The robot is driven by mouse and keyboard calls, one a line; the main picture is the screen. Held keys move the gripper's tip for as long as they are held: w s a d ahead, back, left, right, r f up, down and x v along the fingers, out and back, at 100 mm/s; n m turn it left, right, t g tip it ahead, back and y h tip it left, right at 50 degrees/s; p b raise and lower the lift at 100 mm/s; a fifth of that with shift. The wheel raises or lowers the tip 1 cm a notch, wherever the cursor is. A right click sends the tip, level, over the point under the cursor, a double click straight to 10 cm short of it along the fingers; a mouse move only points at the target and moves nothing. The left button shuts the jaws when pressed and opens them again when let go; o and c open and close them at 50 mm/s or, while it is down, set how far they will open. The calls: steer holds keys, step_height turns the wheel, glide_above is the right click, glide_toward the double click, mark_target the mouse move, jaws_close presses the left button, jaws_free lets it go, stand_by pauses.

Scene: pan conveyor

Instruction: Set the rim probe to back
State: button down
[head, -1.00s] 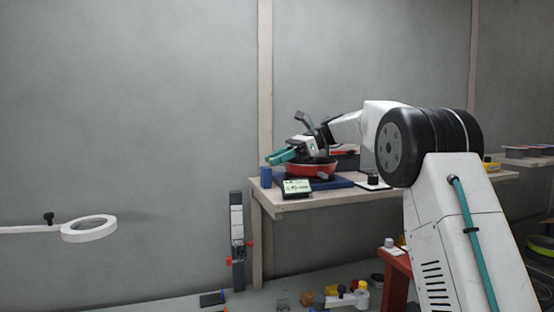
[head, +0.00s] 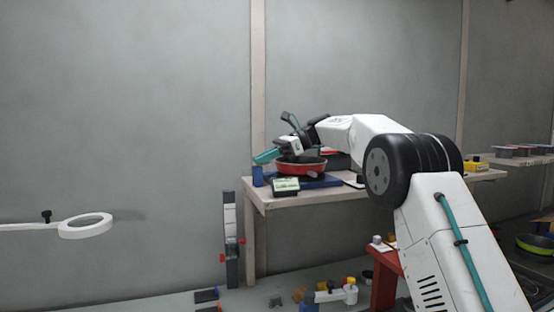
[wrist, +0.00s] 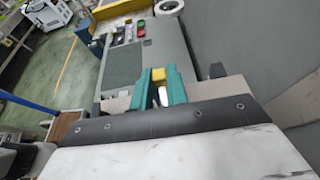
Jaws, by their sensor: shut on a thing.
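A red pan (head: 318,167) sits on a blue base (head: 325,180) on the table in the head view. My gripper (head: 265,157) has teal fingers and reaches over the pan's left side. In the wrist view my gripper (wrist: 159,76) is shut on a small yellow piece (wrist: 158,74), with a white part (wrist: 163,96) showing between the fingers. I cannot tell for sure whether the yellow piece is the rim probe, nor which setting it has.
A dark box with a pale green display (head: 285,186) stands in front of the pan. A blue block (head: 257,176) is at the table's left edge. A white ring (head: 85,226) on an arm is at left. Small items lie on the floor below.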

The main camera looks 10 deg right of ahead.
steer(key=shift+a, duration=0.35)
steer(key=c, duration=1.4)
jaws_free()
steer(key=shift+a, duration=0.35)
steer(key=shift+o, duration=0.2)
steer(key=shift+d, duration=0.1)
steer(key=v, duration=0.7)
steer(key=shift+d+r, duration=0.15)
steer(key=shift+d, duration=0.2)
